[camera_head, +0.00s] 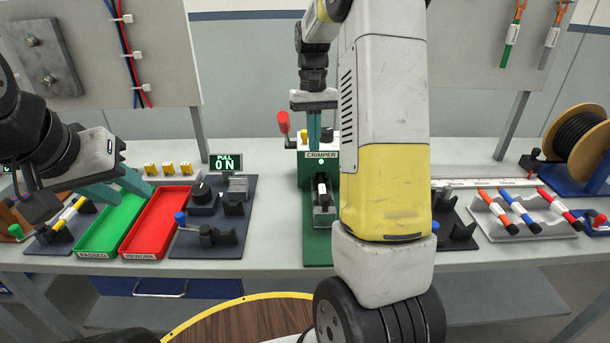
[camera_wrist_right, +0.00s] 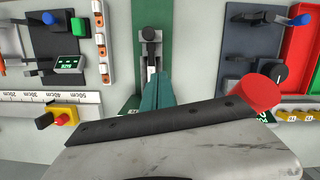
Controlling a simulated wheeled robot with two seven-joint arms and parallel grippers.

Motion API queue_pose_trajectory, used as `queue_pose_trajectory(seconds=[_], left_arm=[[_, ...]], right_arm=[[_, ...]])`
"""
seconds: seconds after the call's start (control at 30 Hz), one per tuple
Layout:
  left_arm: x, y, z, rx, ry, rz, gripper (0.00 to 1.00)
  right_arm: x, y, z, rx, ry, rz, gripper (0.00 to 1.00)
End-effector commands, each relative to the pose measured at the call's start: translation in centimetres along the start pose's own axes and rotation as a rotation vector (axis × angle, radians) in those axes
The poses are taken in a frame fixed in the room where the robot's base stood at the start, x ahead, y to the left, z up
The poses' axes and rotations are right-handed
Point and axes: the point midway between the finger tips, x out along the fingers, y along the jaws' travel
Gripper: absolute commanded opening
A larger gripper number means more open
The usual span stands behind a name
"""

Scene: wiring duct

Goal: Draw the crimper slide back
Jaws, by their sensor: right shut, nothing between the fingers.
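The crimper (camera_head: 320,160) is a green block with a lit green dot, on a green base in the middle of the bench. A red-knobbed lever (camera_head: 284,124) rises at its left. Its grey slide with a black upright part (camera_head: 323,197) sits on the base in front of the block; the slide also shows in the right wrist view (camera_wrist_right: 149,50). My right gripper (camera_head: 314,142) is shut and empty, pointing down over the crimper block, apart from the slide. My right arm hides the area right of the crimper.
A green tray (camera_head: 85,241) and a red tray (camera_head: 140,243) lie at left, beside a dark pull-test fixture (camera_head: 217,240). The bench's front edge is close to the crimper base.

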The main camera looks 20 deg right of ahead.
Motion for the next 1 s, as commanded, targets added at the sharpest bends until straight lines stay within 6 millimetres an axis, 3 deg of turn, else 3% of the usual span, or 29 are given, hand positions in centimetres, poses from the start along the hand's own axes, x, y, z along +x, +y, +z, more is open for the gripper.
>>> queue_pose_trajectory(seconds=[0.2, 0.67, 0.87, 1.0], left_arm=[[0.0, 0.0, 0.0, 0.0, 0.0, 0.0, 0.36], [0.0, 0.0, 0.0, 0.0, 0.0, 0.0, 0.36], [0.0, 0.0, 0.0, 0.0, 0.0, 0.0, 0.36], [0.0, 0.0, 0.0, 0.0, 0.0, 0.0, 0.36]], right_arm=[[1.4, 0.7, -1.4, 0.008, -0.049, 0.019, 0.0], [1.8, 0.7, -1.5, 0.008, -0.054, 0.02, 0.0], [4.3, 0.8, -1.3, 0.008, -0.056, 0.02, 0.0], [7.3, 0.8, -1.1, 0.008, -0.058, 0.02, 0.0]])
